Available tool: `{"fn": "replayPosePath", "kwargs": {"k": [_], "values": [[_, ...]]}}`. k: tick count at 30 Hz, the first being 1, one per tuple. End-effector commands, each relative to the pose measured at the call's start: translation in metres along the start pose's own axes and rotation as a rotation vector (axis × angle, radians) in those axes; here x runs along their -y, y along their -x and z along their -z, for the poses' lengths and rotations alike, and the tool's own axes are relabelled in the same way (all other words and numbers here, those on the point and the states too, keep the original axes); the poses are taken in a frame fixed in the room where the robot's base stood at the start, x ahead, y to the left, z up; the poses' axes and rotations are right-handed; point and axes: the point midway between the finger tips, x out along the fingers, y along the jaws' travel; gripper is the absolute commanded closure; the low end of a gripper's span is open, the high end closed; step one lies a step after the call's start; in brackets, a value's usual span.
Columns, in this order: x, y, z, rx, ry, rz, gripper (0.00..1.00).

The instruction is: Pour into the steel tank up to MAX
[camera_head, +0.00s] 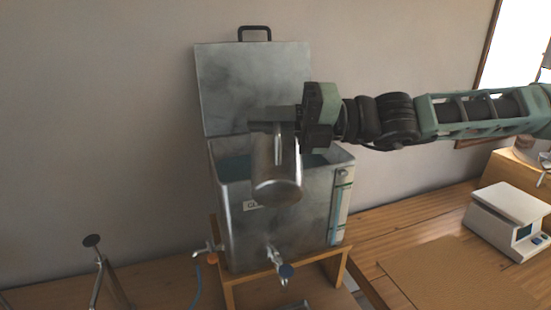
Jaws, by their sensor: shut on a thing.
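The steel tank (285,232) stands on a wooden stand with its lid (240,85) raised against the wall. Bluish liquid (234,168) shows inside the open top. My gripper (275,124) comes in from the right and is shut on a steel jug (276,175). The jug hangs at the tank's front rim, tilted, with its rounded base toward the camera. Its mouth is hidden by the gripper, and I see no stream. A level gauge (340,208) runs up the tank's right front edge. Its MAX mark is too small to read.
A metal stand (96,268) is at lower left. A white scale (510,215) stands right, beside a bare brown board (450,280).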

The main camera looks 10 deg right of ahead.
Motion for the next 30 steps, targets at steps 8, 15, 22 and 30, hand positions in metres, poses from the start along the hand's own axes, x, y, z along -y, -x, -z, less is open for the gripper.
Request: {"fn": "replayPosePath", "kwargs": {"k": [8, 15, 22, 30], "values": [[-0.003, 0.0, -0.004, 0.001, -0.022, -0.002, 1.0], [-0.004, 0.0, -0.007, 0.002, -0.045, -0.002, 1.0], [-0.005, 0.0, -0.01, 0.002, -0.065, -0.003, 1.0], [-0.006, 0.0, -0.014, 0.003, -0.089, -0.003, 1.0]]}}
